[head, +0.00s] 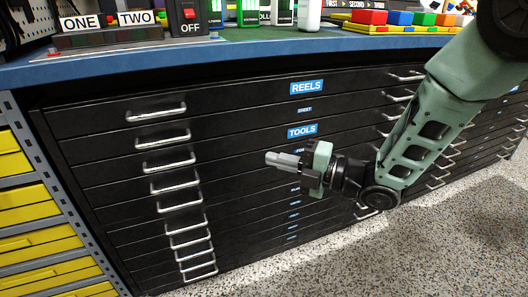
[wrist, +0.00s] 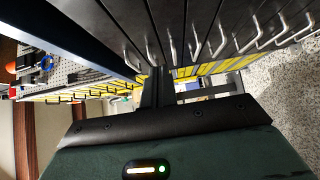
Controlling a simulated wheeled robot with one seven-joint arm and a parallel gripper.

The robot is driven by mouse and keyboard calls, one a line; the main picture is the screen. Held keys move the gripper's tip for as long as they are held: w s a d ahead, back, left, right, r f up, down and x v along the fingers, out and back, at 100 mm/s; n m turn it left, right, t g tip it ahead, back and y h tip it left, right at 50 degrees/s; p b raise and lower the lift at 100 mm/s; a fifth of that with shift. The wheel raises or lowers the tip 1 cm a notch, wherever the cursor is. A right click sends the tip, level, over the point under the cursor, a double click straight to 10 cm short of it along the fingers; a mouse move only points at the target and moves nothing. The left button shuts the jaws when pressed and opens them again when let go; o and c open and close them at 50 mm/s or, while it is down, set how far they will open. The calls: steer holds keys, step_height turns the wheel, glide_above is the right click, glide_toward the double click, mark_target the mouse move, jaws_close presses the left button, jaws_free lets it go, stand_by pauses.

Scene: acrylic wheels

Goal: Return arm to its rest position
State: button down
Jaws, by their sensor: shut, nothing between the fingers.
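My gripper (head: 284,160) shows in the middle of the head view, at the end of my green arm. Its grey fingers are together, with nothing between them. It points left and hangs in front of the black drawer cabinet (head: 110,172), apart from the silver handles as far as I can tell. In the wrist view the dark fingers (wrist: 157,88) are seen end-on at the centre, beyond the green gripper body.
The cabinet has several closed drawers with silver handles (head: 168,162) and labels such as REELS (head: 307,87). A blue-edged worktop (head: 200,55) above carries boxes, bottles and coloured blocks (head: 400,18). Yellow bins (head: 25,205) stand at left. Speckled floor (head: 440,240) is clear.

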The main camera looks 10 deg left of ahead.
steer(key=s+d+m+g+h, duration=0.2)
steer(key=s+d+m+h, duration=0.65)
steer(key=s+m, duration=0.4)
steer(key=s+d+m+g+h, duration=0.1)
steer(key=s+d+m+h, duration=0.8)
steer(key=s+m, duration=0.35)
step_height(320, 180, up, 38)
steer(key=d+g+p, duration=0.1)
steer(key=p, duration=3.7)
steer(key=shift+s+d+r+m+p, duration=0.25)
steer(key=shift+s+d+m+p, duration=0.1)
steer(key=shift+s+d+m, duration=0.05)
steer(key=shift+y, duration=0.25)
